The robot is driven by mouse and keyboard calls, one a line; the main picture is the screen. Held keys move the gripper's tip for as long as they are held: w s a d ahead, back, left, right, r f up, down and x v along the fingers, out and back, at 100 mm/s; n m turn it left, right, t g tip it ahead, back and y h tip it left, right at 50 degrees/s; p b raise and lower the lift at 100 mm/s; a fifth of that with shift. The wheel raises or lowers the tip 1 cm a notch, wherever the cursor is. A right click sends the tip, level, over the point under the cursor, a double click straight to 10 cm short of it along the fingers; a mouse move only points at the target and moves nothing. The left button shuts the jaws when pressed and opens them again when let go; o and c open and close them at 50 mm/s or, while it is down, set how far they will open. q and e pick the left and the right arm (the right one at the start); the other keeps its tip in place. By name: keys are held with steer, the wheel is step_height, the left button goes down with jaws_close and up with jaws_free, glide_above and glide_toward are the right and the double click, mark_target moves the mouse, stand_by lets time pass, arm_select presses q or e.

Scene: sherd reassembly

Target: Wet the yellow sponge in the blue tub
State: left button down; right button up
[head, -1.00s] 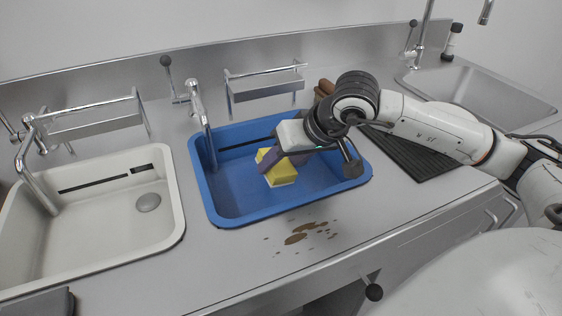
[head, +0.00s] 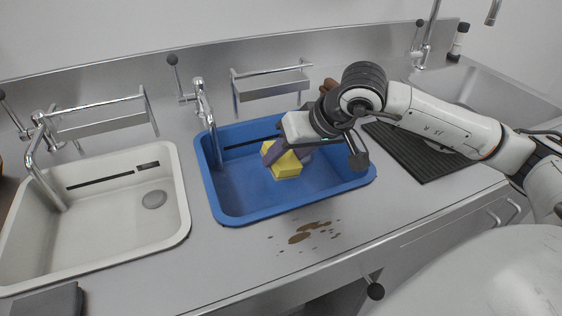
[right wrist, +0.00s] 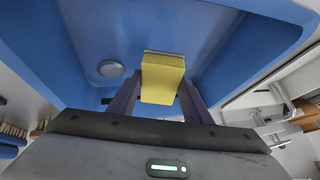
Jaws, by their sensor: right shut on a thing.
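The yellow sponge (head: 287,170) is a block with a pale underside, inside the outline of the blue tub (head: 235,218) in the head view. My right gripper (head: 283,158) is shut on the sponge from above. In the right wrist view the sponge (right wrist: 163,80) sits between both fingers, with the tub floor and its round drain beyond it. I cannot tell whether the sponge touches the tub floor. No water is clearly visible in the tub. My left gripper is not in view.
A tap (head: 207,115) stands at the tub's back left. A white sink (head: 110,220) is on the left and a ribbed black mat (head: 425,152) on the right. Brown stains (head: 305,235) lie on the counter in front of the tub.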

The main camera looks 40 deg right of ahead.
mark_target(286, 157)
step_height(286, 157, up, 2)
steer(key=shift+r+p, duration=0.25)
steer(key=shift+p, duration=0.4)
step_height(286, 157, up, 2)
steer(key=shift+p, duration=0.7)
steer(key=shift+r+p, duration=0.4)
steer(key=shift+r, duration=0.25)
steer(key=shift+r+p, duration=0.45)
steer(key=shift+r, duration=0.25)
steer(key=shift+r+p, duration=0.55)
steer(key=shift+r, duration=0.25)
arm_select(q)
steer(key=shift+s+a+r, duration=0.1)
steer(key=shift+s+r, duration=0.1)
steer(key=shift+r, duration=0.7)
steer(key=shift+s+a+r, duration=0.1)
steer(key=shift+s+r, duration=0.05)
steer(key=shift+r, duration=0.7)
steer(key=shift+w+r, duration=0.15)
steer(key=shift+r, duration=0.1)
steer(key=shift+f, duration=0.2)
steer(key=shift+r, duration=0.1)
arm_select(e)
steer(key=shift+r, duration=0.1)
